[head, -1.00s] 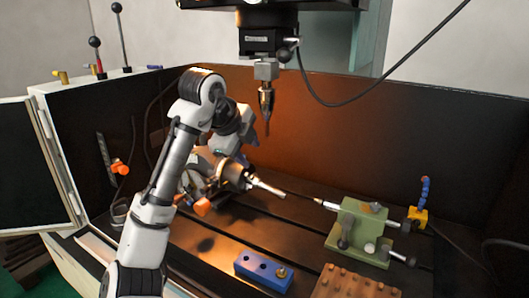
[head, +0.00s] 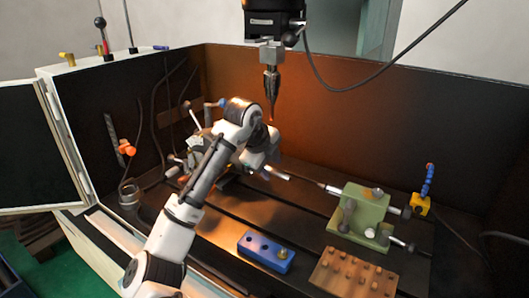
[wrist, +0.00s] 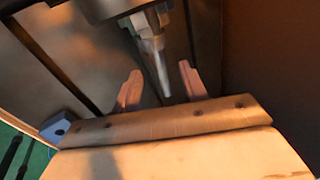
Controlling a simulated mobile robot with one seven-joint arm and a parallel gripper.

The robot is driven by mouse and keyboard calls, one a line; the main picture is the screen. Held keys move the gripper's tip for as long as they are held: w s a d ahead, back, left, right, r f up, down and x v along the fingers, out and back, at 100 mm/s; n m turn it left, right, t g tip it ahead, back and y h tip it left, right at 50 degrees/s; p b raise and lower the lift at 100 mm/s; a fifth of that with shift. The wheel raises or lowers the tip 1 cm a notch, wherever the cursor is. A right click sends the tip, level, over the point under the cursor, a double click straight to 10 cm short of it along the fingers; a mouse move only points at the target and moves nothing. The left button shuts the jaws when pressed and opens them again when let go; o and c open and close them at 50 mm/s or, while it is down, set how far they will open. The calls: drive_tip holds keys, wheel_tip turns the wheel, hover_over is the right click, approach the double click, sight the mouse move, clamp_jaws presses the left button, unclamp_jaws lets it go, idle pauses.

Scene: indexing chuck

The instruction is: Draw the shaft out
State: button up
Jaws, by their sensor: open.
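The shaft (head: 277,173) is a pale metal rod sticking out to the right of the chuck, which is mostly hidden behind my arm in the head view. In the wrist view the shaft (wrist: 160,68) appears as a stepped, tapering rod coming from the dark chuck face (wrist: 110,8) at the top. My gripper (wrist: 160,88) is open, with one pinkish finger on each side of the shaft's narrow end in that picture. I see gaps on both sides and no contact. How far the shaft lies in depth from the fingers is unclear.
A green tailstock (head: 362,208) points its thin rod at the shaft from the right. A drill spindle (head: 270,85) hangs above. A blue block (head: 265,251) and a brown pegged board (head: 345,277) lie in front. Dark walls close the back and left.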

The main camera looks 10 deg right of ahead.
sight(285, 178)
drive_tip(key=shift+x, duration=1)
clamp_jaws()
drive_tip(key=shift+r+g+h+p, duration=0.55)
drive_tip(key=shift+g+h+p, duration=0.05)
drive_tip(key=shift+p, duration=1.05)
idle(0.5)
idle(0.4)
drive_tip(key=shift+s+d, duration=1.3)
drive_tip(key=shift+d, duration=0.05)
drive_tip(key=shift+s+d, duration=0.1)
drive_tip(key=shift+s, duration=0.05)
